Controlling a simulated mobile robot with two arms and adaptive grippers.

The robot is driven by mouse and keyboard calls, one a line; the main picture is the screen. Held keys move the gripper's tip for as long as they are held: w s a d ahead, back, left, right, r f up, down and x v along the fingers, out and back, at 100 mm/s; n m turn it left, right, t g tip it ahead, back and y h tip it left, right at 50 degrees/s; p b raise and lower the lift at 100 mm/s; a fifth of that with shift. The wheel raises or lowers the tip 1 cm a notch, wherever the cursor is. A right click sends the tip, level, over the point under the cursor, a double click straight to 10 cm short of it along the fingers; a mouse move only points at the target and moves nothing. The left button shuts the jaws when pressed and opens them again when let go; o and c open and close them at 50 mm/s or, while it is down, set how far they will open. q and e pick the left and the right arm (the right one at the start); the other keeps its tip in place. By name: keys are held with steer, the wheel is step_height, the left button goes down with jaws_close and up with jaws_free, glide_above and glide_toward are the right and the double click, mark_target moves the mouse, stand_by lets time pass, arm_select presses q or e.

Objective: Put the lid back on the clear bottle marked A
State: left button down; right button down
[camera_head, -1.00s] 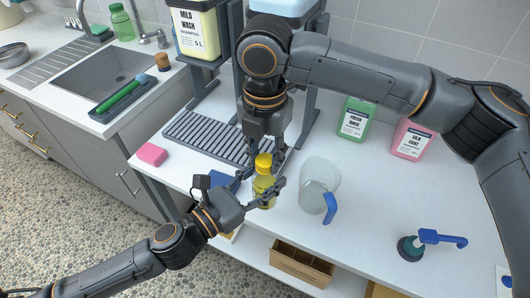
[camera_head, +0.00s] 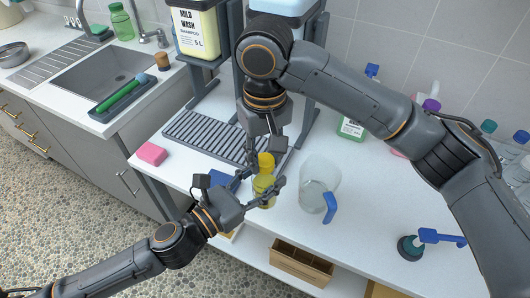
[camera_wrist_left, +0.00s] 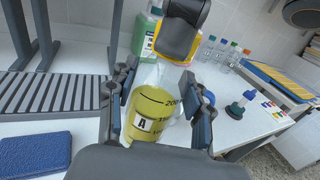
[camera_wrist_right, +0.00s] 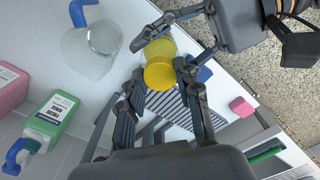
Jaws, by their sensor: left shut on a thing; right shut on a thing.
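The clear bottle marked A (camera_head: 264,187) holds yellow liquid and stands upright near the worktop's front edge. Its A label (camera_wrist_left: 144,124) faces the left wrist camera. My left gripper (camera_head: 257,188) is shut around the bottle's body from the front left. My right gripper (camera_head: 266,158) points down from above and is shut on the yellow lid (camera_head: 265,163). The lid is over the bottle's mouth, in line with it. In the right wrist view the lid (camera_wrist_right: 160,76) sits between my fingertips with the bottle behind it. I cannot tell whether the lid is seated.
A clear jug (camera_head: 317,188) with a blue handle stands close right of the bottle. A blue pad (camera_head: 222,179) lies left of it, before a slatted grey rack (camera_head: 210,140). A pink sponge (camera_head: 151,153) is further left. A pump top (camera_head: 410,246) stands at right.

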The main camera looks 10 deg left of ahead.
steer(key=shift+m, duration=0.7)
steer(key=c, duration=0.9)
jaws_free()
steer(key=shift+c, duration=0.2)
steer(key=shift+r, duration=2.3)
steer(key=shift+c, duration=0.4)
